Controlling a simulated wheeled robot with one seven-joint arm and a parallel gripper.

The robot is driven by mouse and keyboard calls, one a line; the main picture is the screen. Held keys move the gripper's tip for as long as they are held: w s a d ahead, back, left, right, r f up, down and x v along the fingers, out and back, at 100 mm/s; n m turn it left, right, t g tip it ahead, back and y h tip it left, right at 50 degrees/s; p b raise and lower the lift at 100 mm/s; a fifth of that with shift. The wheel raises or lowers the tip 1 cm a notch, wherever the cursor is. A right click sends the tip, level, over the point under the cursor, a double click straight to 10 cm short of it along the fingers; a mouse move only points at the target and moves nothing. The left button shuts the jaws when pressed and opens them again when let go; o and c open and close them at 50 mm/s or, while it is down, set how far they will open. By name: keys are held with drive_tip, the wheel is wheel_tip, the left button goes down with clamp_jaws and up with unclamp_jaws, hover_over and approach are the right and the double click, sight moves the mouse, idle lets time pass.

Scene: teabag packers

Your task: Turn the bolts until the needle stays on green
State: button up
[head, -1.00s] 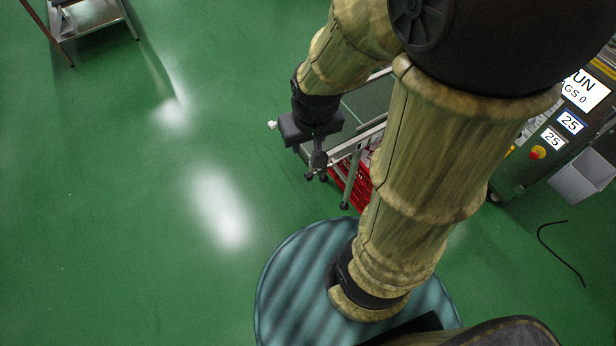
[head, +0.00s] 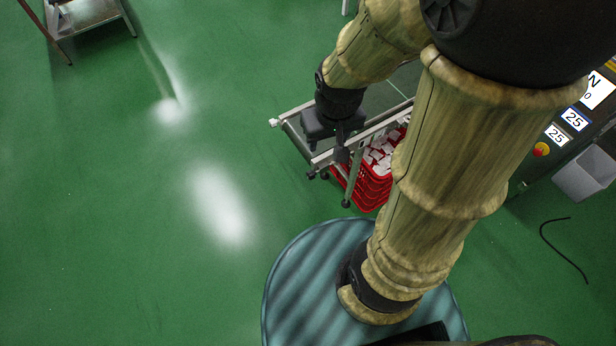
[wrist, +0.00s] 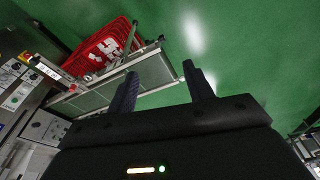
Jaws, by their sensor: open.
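My gripper (wrist: 160,84) is open and empty in the wrist view, with its two dark fingers apart over the conveyor's end and the green floor. In the head view my gripper (head: 342,153) hangs over the near end of the conveyor (head: 291,127). A pale fitting (head: 274,122) and small dark knobs (head: 312,175) show at the conveyor's end corners; I cannot tell whether these are the bolts. No needle or green gauge zone can be made out. My arm hides much of the conveyor.
A red crate (head: 368,190) holding white packets stands beside the conveyor; it also shows in the wrist view (wrist: 98,50). A black cable (head: 563,251) lies on the floor.

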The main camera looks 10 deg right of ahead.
drive_tip(key=w+a+f+n+g+h+b, duration=0.2)
drive_tip(key=f+n+b, duration=0.2)
drive_tip(key=f, duration=0.4)
drive_tip(key=w+a+f+n+g+h+b, duration=0.1)
drive_tip(key=a+f+n+g+b, duration=0.15)
drive_tip(key=f+b, duration=0.4)
drive_tip(key=n+t+h+b, duration=0.8)
drive_tip(key=n+h+b, duration=0.65)
drive_tip(key=n, duration=0.25)
approach(308, 177)
drive_tip(key=v, duration=0.8)
drive_tip(key=shift+w+r, duration=0.15)
drive_tip(key=shift+r, duration=0.2)
drive_tip(key=shift+d, duration=0.15)
drive_tip(key=x, duration=0.5)
drive_tip(key=b+x, duration=0.1)
drive_tip(key=x, duration=0.5)
drive_tip(key=b+x, duration=0.1)
drive_tip(key=x, duration=0.5)
drive_tip(key=shift+d+f, duration=0.2)
drive_tip(key=shift+f, duration=0.1)
drive_tip(key=shift+c, duration=0.4)
